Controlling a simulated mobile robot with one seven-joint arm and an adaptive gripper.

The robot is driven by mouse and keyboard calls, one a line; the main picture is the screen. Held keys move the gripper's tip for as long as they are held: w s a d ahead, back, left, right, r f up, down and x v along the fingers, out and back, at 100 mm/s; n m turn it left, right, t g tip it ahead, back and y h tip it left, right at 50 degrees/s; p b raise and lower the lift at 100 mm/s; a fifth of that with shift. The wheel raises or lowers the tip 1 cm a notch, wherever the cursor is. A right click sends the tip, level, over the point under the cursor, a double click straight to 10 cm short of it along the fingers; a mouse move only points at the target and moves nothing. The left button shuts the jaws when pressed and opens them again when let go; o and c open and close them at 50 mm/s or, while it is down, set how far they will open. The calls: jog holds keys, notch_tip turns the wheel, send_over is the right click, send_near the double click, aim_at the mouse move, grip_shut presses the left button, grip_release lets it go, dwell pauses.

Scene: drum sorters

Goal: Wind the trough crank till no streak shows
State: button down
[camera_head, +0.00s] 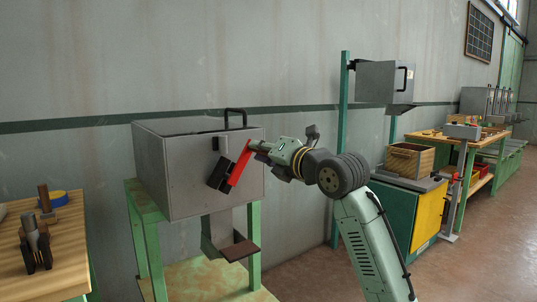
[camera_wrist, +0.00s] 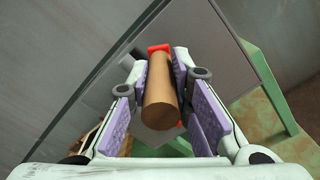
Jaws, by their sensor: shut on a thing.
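The trough (camera_head: 165,170) is a grey metal box on a green stand, with a black handle (camera_head: 235,113) on top. The crank's red arm (camera_head: 240,165) slants on its front, upper end to the right, beside a dark block (camera_head: 218,174). My gripper (camera_head: 257,147) is at the red arm's upper end. In the wrist view, the crank's wooden grip (camera_wrist: 160,95) lies between the two purple-padded fingers, with red (camera_wrist: 158,47) at its far end. My gripper is shut on this grip. The trough's inside is hidden from both views, and no streak can be made out.
A wooden bench (camera_head: 60,245) with tools stands at the left. A small brown ledge (camera_head: 240,250) juts out below the trough. At the right are a green-and-yellow cabinet (camera_head: 425,215) with a wooden crate (camera_head: 410,160), and a grey box (camera_head: 385,82) on a green post.

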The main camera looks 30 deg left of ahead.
jog(key=shift+s+a+r+n+p, duration=0.2)
jog(key=shift+s+a+n, duration=0.15)
jog(key=shift+s, duration=0.45)
jog(key=shift+s+a+r+n+p, duration=0.2)
jog(key=shift+s+a+n, duration=0.1)
jog(key=shift+s, duration=0.55)
jog(key=shift+s+a+r+n+p, duration=0.25)
jog(key=shift+s+n, duration=0.1)
jog(key=shift+s, duration=0.45)
jog(key=shift+s+a+f, duration=0.1)
jog(key=shift+s+f, duration=0.05)
jog(key=c, duration=1.9)
grip_release()
jog(key=o, duration=0.5)
jog(key=shift+c, duration=0.2)
jog(key=shift+d+r, duration=0.2)
jog(key=v, duration=1.1)
jog(key=shift+d, duration=0.45)
